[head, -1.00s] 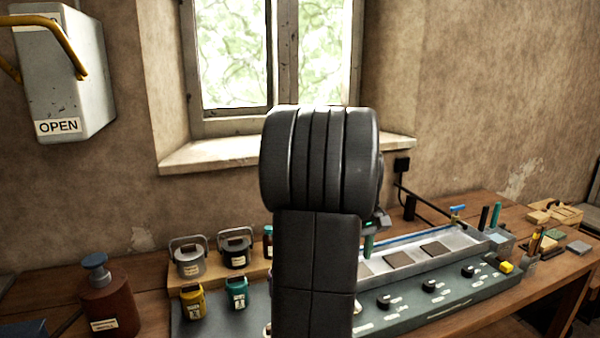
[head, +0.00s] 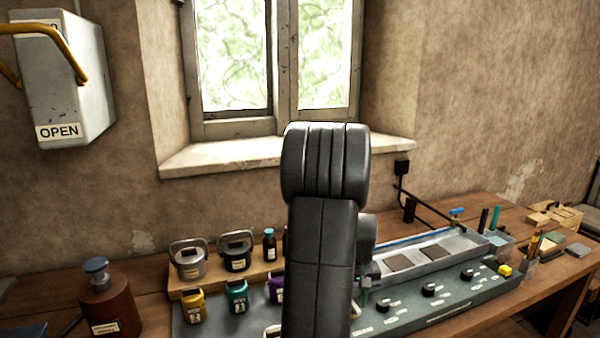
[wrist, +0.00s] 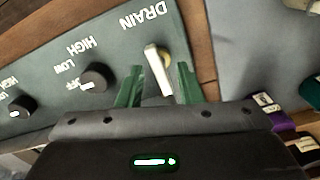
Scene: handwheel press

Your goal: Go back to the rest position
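My gripper (wrist: 160,86) shows in the wrist view with its two green fingers apart. Nothing is held between them. A pale lever (wrist: 158,70) beside the word DRAIN on the green panel (wrist: 52,62) shows in the gap between the fingers, beyond them; I cannot tell how far off it is. In the head view my arm stands upright in front of the bench and hides most of the gripper; only a bit of it shows right of the arm, low over the panel (head: 440,306).
Black knobs (head: 429,289) line the panel's front, with a tray (head: 440,255) behind. Small jars (head: 237,294) and lidded pots (head: 189,260) stand left of my arm, beside a brown pump bottle (head: 110,305). The wall and window are behind; space above the bench is clear.

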